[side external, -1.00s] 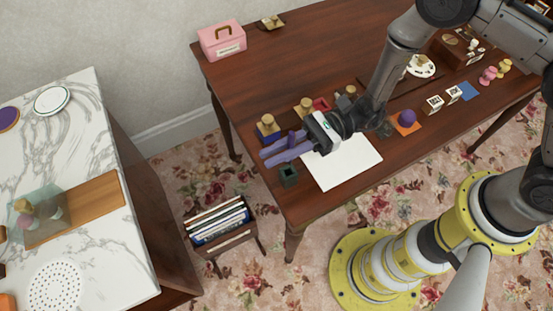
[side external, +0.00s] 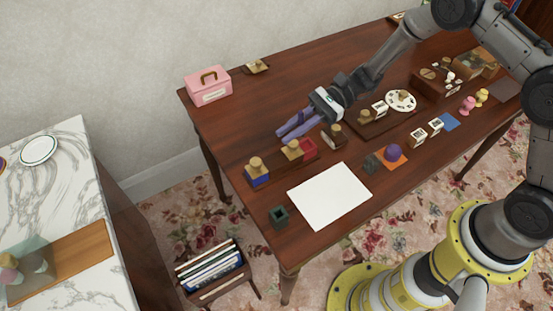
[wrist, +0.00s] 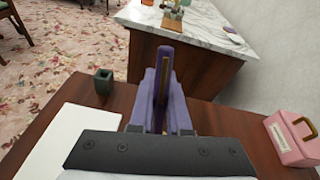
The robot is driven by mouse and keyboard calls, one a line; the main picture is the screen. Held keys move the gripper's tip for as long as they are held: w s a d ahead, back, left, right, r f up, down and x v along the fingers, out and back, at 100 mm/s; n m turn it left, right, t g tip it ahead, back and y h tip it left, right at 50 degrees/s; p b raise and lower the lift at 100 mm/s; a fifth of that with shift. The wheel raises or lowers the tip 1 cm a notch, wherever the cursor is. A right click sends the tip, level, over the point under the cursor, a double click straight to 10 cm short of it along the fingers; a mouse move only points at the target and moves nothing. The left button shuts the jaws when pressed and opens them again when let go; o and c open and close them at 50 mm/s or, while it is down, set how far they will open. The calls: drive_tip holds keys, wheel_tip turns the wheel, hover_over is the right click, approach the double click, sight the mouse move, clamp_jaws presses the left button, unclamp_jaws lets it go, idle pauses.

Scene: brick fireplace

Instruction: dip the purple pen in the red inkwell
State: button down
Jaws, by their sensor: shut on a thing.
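The purple pen (wrist: 165,62) shows in the wrist view as a slim purple bar with a tan stripe, pointing forward between the purple fingers. My gripper (wrist: 164,85) is shut on it. In the side view my gripper (side external: 287,131) hangs over the back part of the table, beyond the inkwells in the picture; pen and fingers are hard to separate there. The red inkwell (side external: 309,150) is a small, open-looking square pot, close below the fingers in the picture. A gold stopper (side external: 292,147) stands at its left. The pen's lower tip is hidden.
A blue inkwell (side external: 258,178) with stopper stands left of the red one, a dark inkwell (side external: 333,135) right. White paper (side external: 330,196) and a dark green square holder (side external: 279,217) lie nearer. A pink box (side external: 207,86) is at the back left.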

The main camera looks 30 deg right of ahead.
sight(295, 146)
drive_tip(key=shift+w+d+m+t, duration=0.2)
drive_tip(key=shift+w+d, duration=0.1)
drive_tip(key=shift+d, duration=0.25)
drive_tip(key=shift+w+d+m+t, duration=0.1)
drive_tip(key=shift+w+d+t, duration=0.15)
drive_tip(key=shift+d, duration=0.3)
drive_tip(key=shift+f+h, duration=0.1)
drive_tip(key=shift+h, duration=0.2)
drive_tip(key=shift+f, duration=2.85)
drive_tip(key=shift+f, duration=0.6)
drive_tip(key=shift+f, duration=0.3)
drive_tip(key=shift+r, duration=0.1)
drive_tip(key=shift+r, duration=3.6)
